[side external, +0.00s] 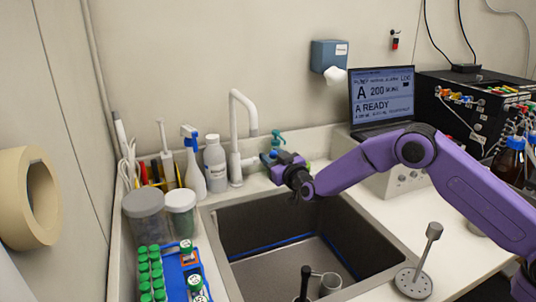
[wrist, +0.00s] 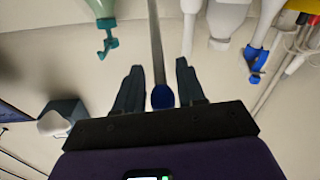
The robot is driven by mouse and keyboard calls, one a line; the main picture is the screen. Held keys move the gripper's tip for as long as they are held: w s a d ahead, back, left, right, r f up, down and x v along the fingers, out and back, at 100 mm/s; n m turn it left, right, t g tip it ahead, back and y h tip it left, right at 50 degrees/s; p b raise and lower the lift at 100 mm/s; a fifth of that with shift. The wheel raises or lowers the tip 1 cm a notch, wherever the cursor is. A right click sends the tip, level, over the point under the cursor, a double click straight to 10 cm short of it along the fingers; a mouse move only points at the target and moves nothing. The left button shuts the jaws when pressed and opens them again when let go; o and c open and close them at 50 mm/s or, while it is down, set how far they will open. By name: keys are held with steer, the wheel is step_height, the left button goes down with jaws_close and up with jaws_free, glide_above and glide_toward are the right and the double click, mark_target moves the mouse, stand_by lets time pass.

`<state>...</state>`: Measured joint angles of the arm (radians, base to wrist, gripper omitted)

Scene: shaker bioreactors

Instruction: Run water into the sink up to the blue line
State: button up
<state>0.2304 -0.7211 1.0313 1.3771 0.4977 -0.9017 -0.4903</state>
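The grey sink (side external: 262,222) is set into the white counter, with a blue line (side external: 268,247) low around its inner walls. I see no water in it. The white tap (side external: 236,130) rises behind the sink, its spout bent over to the right; no stream shows. In the wrist view a grey rod with a blue end (wrist: 162,97), apparently the tap's lever, reaches between my fingers. My gripper (wrist: 159,85) is open, one finger on each side of the blue end, with small gaps. In the side view my gripper (side external: 270,162) is right of the tap's base, largely hidden.
A white bottle (side external: 215,165) and a spray bottle (side external: 193,170) stand left of the tap; a teal pump bottle (side external: 278,140) is behind my gripper. A rack of green-capped tubes (side external: 150,272) is at front left.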

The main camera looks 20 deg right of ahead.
steer(key=shift+w+a, duration=0.15)
steer(key=shift+w, duration=1.15)
jaws_close()
steer(key=shift+s+f+t+y, duration=0.15)
steer(key=shift+s+f+t, duration=0.25)
steer(key=shift+f+t, duration=0.35)
steer(key=shift+s+f+t+y, duration=0.1)
steer(key=shift+s+f+t, duration=0.35)
steer(key=shift+f, duration=0.45)
steer(key=shift+s+f+t+y, duration=0.15)
steer(key=shift+s+f+t, duration=0.2)
steer(key=shift+f+t, duration=0.4)
jaws_free()
steer(key=shift+s+f, duration=0.1)
steer(key=v, duration=1.1)
steer(key=shift+s, duration=0.4)
steer(key=shift+f, duration=0.1)
